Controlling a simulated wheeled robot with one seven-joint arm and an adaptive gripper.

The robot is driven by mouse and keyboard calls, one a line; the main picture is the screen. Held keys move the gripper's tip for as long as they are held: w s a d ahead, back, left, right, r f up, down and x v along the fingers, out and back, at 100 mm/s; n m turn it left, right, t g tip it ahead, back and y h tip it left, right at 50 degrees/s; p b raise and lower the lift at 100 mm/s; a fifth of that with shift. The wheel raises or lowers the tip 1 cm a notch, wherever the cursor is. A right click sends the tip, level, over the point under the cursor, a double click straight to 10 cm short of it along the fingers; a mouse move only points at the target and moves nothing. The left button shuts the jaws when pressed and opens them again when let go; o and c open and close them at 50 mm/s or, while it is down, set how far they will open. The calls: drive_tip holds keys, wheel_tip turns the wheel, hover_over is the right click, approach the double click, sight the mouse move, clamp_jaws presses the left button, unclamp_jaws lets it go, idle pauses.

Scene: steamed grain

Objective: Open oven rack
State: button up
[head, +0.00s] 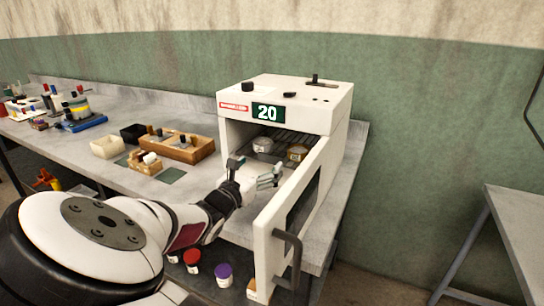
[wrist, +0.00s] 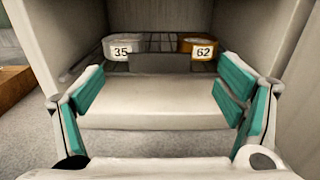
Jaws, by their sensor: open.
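The white oven (head: 335,104) stands on the bench with its door (head: 275,225) swung open toward the front right. Inside is a dark wire rack (head: 284,137), which also shows in the wrist view (wrist: 160,40). It bears a pale tin marked 35 (wrist: 122,47) and an orange-brown tin marked 62 (wrist: 198,47). A grey plate (wrist: 160,63) shows at the rack's front middle. My gripper (head: 256,168) is open and empty in front of the oven's opening. In the wrist view its teal finger pads (wrist: 160,90) stand apart, on either side of the pale oven sill (wrist: 150,108).
The open door with its dark handle (head: 289,258) stands close to the right of my gripper. On the bench to the left are a wooden tray (head: 178,150), a white container (head: 107,147) and a black box (head: 132,133). Jars with coloured lids stand below.

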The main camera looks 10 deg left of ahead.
sight(270, 155)
drive_tip(key=x, duration=0.7)
drive_tip(key=shift+w+b, duration=0.1)
drive_tip(key=shift+b, duration=0.2)
drive_tip(key=shift+c, duration=0.3)
drive_tip(key=c, duration=1.6)
drive_tip(key=p+v, duration=0.9)
drive_tip(key=v, duration=0.8)
drive_tip(key=shift+r+p, duration=0.1)
drive_tip(key=shift+p, duration=0.2)
drive_tip(key=shift+c, duration=0.3)
drive_tip(key=o, duration=1.7)
drive_tip(key=v, duration=1.2)
